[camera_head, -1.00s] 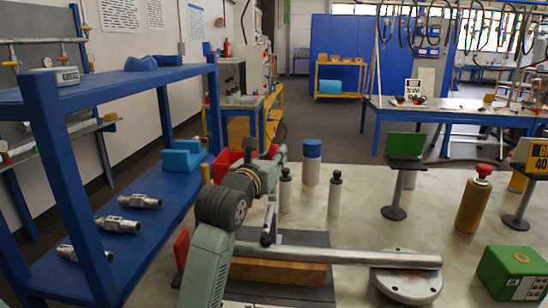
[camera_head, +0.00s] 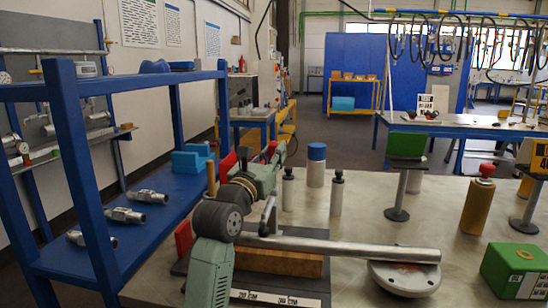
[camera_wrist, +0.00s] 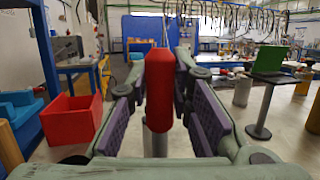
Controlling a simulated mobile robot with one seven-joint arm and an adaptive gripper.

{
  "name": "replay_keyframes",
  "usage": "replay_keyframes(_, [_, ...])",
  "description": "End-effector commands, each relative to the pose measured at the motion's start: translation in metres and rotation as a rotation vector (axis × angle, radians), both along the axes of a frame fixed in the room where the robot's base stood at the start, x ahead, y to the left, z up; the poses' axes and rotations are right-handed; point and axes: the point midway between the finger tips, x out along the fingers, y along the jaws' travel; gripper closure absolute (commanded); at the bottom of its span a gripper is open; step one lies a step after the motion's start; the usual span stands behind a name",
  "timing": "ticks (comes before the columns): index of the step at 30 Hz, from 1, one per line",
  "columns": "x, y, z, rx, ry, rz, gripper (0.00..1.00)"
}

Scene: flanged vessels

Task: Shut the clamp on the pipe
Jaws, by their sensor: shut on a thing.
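The metal pipe (camera_head: 345,249) lies level across a wooden block (camera_head: 275,262) on a dark base plate (camera_head: 318,233). The clamp (camera_head: 267,216) stands at the pipe's left part, with its grey metal lever raised and slightly tilted. Its jaw on the pipe is mostly hidden by my arm. In the wrist view, the clamp's red handle (camera_wrist: 159,85) stands upright between the purple pads of my gripper (camera_wrist: 160,118). My gripper is shut on this handle. In the head view my gripper (camera_head: 272,155) is above the clamp, its fingertips small and partly hidden.
A round flange (camera_head: 404,278) lies under the pipe's right end. A green box (camera_head: 515,270), an orange bottle (camera_head: 478,203), dark-capped bottles (camera_head: 336,193) and a green panel on a stand (camera_head: 407,146) are on the table.

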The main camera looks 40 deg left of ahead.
Motion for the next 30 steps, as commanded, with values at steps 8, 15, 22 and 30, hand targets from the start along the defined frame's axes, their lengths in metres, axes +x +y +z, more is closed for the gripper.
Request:
replay_keyframes(8, [0.0, -0.001, -0.001, -0.001, 0.002, -0.002, 0.69])
replay_keyframes(15, [0.0, 0.0, -0.001, -0.001, 0.002, -0.001, 0.59])
replay_keyframes(22, [-0.002, 0.0, -0.001, -0.001, 0.002, 0.0, 0.59])
replay_keyframes(30, [-0.04, -0.011, -0.012, -0.003, 0.0, 0.002, 0.59])
